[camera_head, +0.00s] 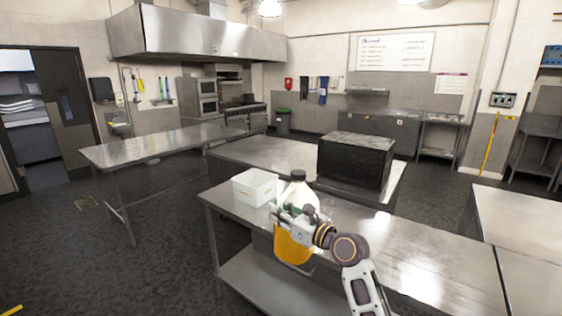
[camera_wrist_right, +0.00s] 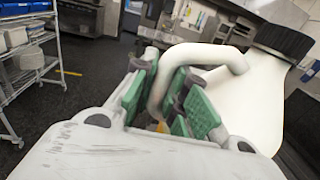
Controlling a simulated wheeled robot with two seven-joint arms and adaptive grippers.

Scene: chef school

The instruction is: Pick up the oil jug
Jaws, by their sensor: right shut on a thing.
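The oil jug (camera_head: 292,247) has a white upper part, a black cap and a yellow-orange lower part. In the head view it is upright at the near edge of the front steel table (camera_head: 420,255), its lower part overlapping the edge and the space below. My right gripper (camera_head: 287,216) is in front of the jug and hides part of its middle. In the right wrist view, the green-padded fingers (camera_wrist_right: 176,100) are shut around the handle of the white jug (camera_wrist_right: 262,95), whose black cap is at the upper right. My left gripper is not in view.
A white bin (camera_head: 255,188) stands on the table just left of the jug. A dark box (camera_head: 355,163) stands behind, to the right. The table's right part is clear. Another steel table (camera_head: 160,146) is at the left. A wire rack (camera_wrist_right: 35,60) shows in the wrist view.

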